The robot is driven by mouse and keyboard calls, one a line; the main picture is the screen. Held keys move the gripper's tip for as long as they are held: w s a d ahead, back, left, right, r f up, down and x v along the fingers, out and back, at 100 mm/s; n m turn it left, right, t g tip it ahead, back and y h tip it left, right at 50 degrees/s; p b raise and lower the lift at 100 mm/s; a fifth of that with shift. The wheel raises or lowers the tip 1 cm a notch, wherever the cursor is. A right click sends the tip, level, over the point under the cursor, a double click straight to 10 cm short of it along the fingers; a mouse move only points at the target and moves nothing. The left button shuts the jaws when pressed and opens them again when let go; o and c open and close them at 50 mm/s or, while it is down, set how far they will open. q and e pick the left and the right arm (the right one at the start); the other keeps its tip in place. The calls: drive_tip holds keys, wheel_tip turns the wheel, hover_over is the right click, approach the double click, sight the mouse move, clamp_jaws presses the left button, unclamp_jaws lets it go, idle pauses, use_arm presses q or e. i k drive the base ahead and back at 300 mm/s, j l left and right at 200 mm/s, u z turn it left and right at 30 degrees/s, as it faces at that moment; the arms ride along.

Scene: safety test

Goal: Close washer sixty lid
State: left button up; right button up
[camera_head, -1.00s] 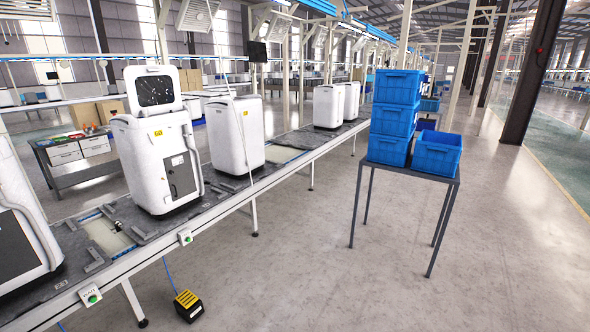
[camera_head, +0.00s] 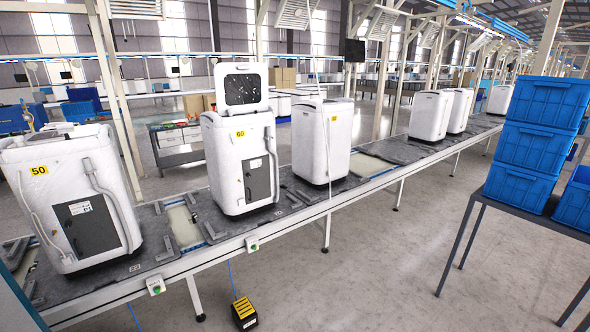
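Washer sixty (camera_head: 240,160) is a white top-loading washer with a yellow "60" label, standing upright on the conveyor line left of centre. Its lid (camera_head: 242,87) is raised and stands upright at the back of the top, with a dark panel facing me. A dark panel with a white label is on its front. Neither of my grippers is in view.
Washer fifty (camera_head: 70,195) stands on the conveyor (camera_head: 190,262) to the left, and another washer (camera_head: 322,140) stands just right of sixty. A yellow-and-black foot pedal (camera_head: 244,313) lies on the floor. A table (camera_head: 520,215) bears blue crates (camera_head: 537,145) at right.

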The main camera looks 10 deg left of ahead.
sight(242, 87)
drive_tip(key=i+j+u, duration=0.2)
drive_tip(key=i, duration=0.2)
drive_tip(key=i+j+u, duration=0.2)
drive_tip(key=i, duration=0.2)
drive_tip(key=i+j, duration=0.35)
